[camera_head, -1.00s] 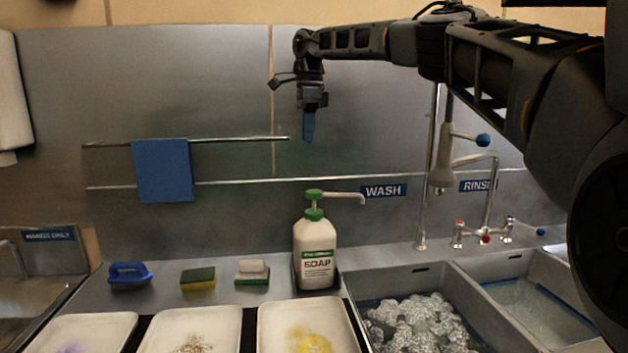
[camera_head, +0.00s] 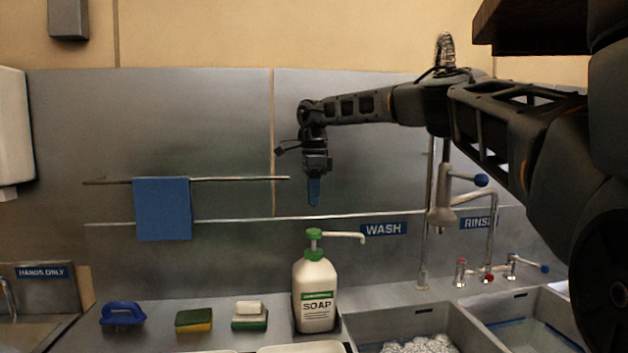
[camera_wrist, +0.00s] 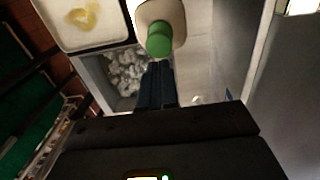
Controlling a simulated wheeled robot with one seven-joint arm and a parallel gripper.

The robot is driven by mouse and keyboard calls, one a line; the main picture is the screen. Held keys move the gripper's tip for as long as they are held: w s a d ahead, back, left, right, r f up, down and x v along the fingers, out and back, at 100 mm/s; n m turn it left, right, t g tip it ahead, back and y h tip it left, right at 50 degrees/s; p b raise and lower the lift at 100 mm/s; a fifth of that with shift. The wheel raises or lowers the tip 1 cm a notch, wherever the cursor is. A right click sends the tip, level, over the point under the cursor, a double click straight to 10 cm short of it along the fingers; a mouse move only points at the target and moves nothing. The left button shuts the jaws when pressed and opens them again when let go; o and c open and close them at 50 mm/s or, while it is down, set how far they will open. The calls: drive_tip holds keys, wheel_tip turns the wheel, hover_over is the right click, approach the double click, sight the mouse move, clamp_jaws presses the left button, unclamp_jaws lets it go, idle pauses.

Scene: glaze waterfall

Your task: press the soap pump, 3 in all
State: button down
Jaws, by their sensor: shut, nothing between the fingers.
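The soap bottle (camera_head: 314,292) is white with a green collar and stands upright on the counter behind the trays. Its pump head (camera_head: 314,234) is green with a white spout pointing right. My gripper (camera_head: 314,203) is shut and empty, pointing straight down with blue fingertips. In the head view it shows just above the pump head, with a small gap. In the wrist view the green pump top (camera_wrist: 159,39) lies beyond the fingertips (camera_wrist: 158,66), and the fingers look apart from it.
A blue-handled brush (camera_head: 123,315), a yellow-green sponge (camera_head: 194,321) and a white-green block (camera_head: 250,315) sit left of the bottle. A wash sink (camera_head: 380,326) with foam lies right, beside a tall faucet (camera_head: 440,212). A blue cloth (camera_head: 162,209) hangs on the rail.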

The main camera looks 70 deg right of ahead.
sight(314, 230)
wheel_tip(314, 230, down, 5)
drive_tip(key=shift+a+f+b, duration=0.1)
drive_tip(key=shift+f+b, duration=0.05)
drive_tip(key=shift+b, duration=0.5)
drive_tip(key=shift+f+b, duration=0.6)
drive_tip(key=shift+b, duration=0.05)
